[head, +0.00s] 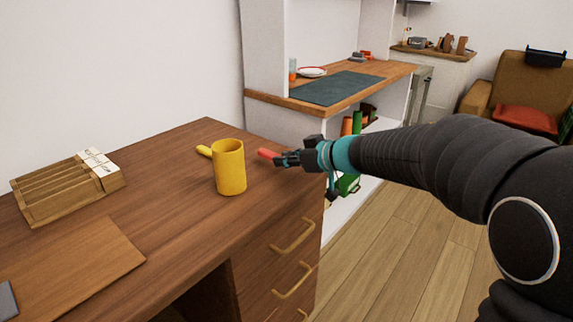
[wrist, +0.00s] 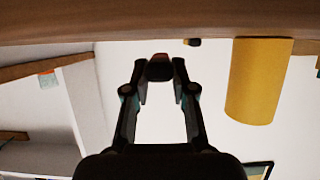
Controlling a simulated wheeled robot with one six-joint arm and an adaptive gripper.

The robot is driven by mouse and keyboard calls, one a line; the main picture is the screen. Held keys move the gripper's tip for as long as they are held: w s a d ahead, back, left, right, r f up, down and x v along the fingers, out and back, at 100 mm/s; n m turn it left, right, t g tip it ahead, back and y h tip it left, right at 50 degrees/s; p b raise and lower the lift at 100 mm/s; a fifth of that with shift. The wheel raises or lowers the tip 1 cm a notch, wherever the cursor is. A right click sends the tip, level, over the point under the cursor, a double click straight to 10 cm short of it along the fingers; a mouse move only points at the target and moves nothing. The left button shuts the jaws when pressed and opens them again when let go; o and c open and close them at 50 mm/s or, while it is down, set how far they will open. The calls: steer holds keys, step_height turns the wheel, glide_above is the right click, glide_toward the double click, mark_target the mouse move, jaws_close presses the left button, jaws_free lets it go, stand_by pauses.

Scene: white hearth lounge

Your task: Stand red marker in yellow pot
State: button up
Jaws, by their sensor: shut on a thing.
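The yellow pot (head: 230,170) stands upright on the brown desk, near its right edge. In the wrist view the scene is upside down, and the pot (wrist: 259,80) is at the upper right. My gripper (head: 280,158) is to the right of the pot, shut on the red marker (head: 266,154). The marker's red end sticks out toward the pot and looks roughly level, apart from the pot. In the wrist view the marker's end (wrist: 160,58) is between the fingertips of my gripper (wrist: 160,70). The rest of the marker is hidden by the fingers.
A small yellow piece (head: 204,151) shows just left of the pot; I cannot tell whether it is joined to it. A wooden slotted rack (head: 62,193) and a brown mat (head: 75,265) are on the left of the desk (head: 185,225). Desk between them is bare.

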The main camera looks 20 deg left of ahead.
steer(key=shift+f, duration=0.85)
steer(key=shift+f, duration=0.2)
steer(key=o, duration=0.8)
steer(key=shift+o, duration=0.2)
